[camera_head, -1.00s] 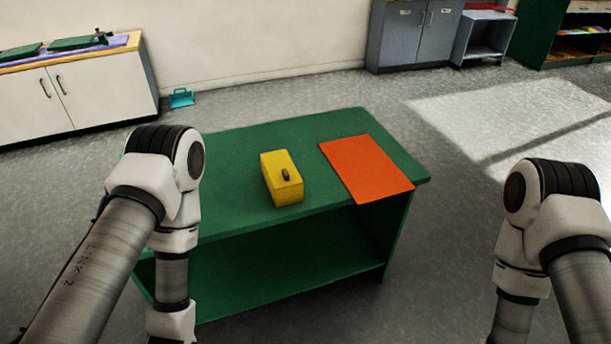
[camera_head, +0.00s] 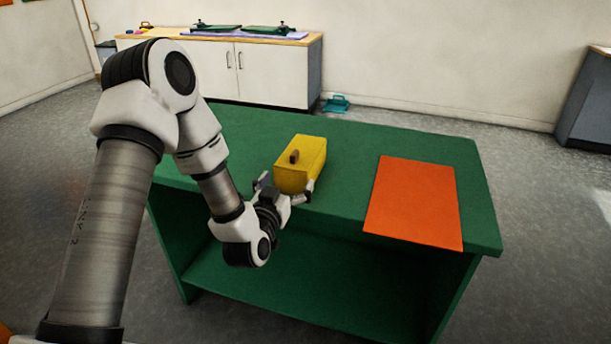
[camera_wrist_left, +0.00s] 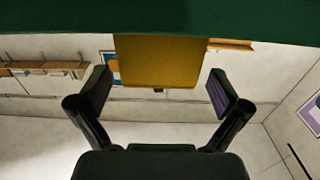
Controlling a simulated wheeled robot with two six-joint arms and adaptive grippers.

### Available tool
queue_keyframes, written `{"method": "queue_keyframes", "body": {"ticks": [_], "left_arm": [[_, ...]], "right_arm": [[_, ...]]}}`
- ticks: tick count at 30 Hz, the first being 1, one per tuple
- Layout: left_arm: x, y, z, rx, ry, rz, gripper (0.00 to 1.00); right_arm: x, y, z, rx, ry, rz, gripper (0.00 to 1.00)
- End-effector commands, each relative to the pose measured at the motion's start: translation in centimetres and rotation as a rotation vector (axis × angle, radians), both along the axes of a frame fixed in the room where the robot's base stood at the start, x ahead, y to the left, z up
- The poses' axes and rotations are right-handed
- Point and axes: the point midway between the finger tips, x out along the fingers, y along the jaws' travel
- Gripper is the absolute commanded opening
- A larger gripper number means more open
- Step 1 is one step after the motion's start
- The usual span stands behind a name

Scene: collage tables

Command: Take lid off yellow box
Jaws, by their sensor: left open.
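The yellow box (camera_head: 297,180) stands upright on the green table (camera_head: 400,140), near its front edge. Its lid (camera_head: 312,150) is on top, with a small brown handle (camera_head: 294,156). My left gripper (camera_head: 285,187) is at the near end of the box, open, with one finger toward each side. In the left wrist view, which looks upside down, the box (camera_wrist_left: 158,62) shows between the open fingers of my left gripper (camera_wrist_left: 160,88), with a gap on each side. The handle (camera_wrist_left: 158,91) shows there as a small dark nub. My right gripper is not in view.
A flat orange sheet (camera_head: 415,202) lies on the table right of the box. The table top behind the box is clear. An open shelf (camera_head: 300,285) is below. A white cabinet (camera_head: 260,75) and a teal dustpan-like item (camera_head: 336,104) are by the wall.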

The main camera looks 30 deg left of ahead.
Motion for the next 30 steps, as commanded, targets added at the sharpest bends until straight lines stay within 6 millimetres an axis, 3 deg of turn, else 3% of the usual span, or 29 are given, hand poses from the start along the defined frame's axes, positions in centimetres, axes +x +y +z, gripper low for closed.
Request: {"method": "queue_keyframes", "body": {"ticks": [9, 17, 21, 25, 26, 30], "left_arm": [[4.9, 1.3, -0.2, 0.001, 0.002, -0.003, 1.00], [5.6, 1.4, -0.1, -0.001, 0.006, -0.003, 1.00], [5.6, 1.4, -0.2, -0.001, 0.006, -0.003, 0.54], [5.6, 1.4, -0.1, -0.001, 0.006, -0.003, 0.51], [5.6, 1.4, -0.1, -0.001, 0.006, -0.003, 0.45], [5.6, 1.4, -0.1, -0.001, 0.006, -0.003, 0.45]], "right_arm": [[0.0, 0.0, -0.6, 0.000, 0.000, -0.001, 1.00], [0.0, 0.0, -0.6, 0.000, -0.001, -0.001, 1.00], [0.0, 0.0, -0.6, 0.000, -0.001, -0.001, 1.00], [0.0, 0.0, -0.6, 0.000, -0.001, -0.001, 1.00], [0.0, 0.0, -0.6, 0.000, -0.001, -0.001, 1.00], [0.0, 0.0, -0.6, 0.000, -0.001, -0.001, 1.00]]}}
